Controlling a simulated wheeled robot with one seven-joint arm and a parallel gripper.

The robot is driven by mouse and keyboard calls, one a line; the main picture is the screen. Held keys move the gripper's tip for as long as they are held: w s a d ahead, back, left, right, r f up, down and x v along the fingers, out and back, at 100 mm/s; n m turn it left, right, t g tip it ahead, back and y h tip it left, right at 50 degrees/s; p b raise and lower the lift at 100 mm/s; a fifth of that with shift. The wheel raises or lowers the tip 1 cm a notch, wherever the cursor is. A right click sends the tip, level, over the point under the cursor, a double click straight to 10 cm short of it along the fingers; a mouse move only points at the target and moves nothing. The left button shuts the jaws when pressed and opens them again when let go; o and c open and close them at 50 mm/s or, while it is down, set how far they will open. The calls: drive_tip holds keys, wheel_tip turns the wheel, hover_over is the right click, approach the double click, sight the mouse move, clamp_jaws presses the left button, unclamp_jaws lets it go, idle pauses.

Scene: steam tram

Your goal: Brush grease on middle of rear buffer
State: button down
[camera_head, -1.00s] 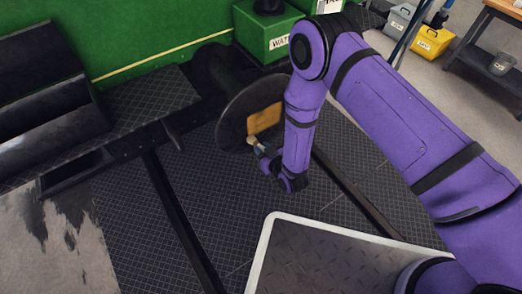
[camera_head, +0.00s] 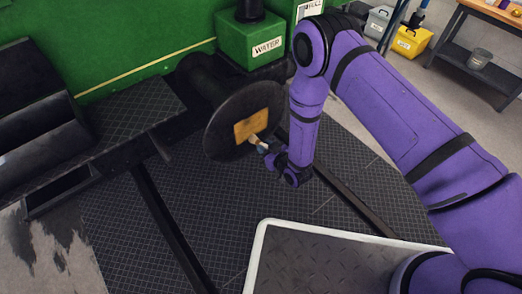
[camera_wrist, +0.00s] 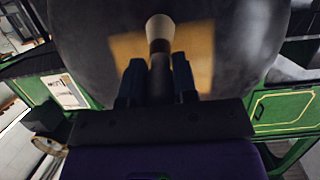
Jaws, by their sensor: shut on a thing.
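The rear buffer (camera_head: 222,132) is a large dark round disc on a thick black stem, left of my gripper in the head view. A square orange-tan patch (camera_head: 251,125) lies on the middle of its face. My gripper (camera_head: 268,151) is shut on a brush (camera_head: 257,141), with the pale tip toward the buffer. The tip overlaps the lower right edge of the patch; I cannot tell if it touches. In the wrist view, the brush (camera_wrist: 159,35) stands out between the fingers (camera_wrist: 158,78) in front of the buffer face (camera_wrist: 90,40) and the patch (camera_wrist: 128,50).
A green box labelled WATER (camera_head: 250,42) stands behind the buffer. A dark ribbed step (camera_head: 125,118) is at left, and a light-rimmed metal plate (camera_head: 330,262) is in front. Yellow (camera_head: 411,42) and grey bins and a workbench stand at upper right. Dark tiled floor lies below the buffer.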

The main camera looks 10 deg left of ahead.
drive_tip(key=shift+w+d+r, duration=0.85)
drive_tip(key=shift+w+d, duration=1.8)
drive_tip(key=shift+w, duration=0.55)
drive_tip(key=shift+s+a+r, duration=0.95)
drive_tip(key=shift+s+a, duration=4)
drive_tip(key=shift+s, duration=0.95)
drive_tip(key=w+d, duration=0.9)
drive_tip(key=w, duration=0.2)
drive_tip(key=shift+w+d, duration=0.4)
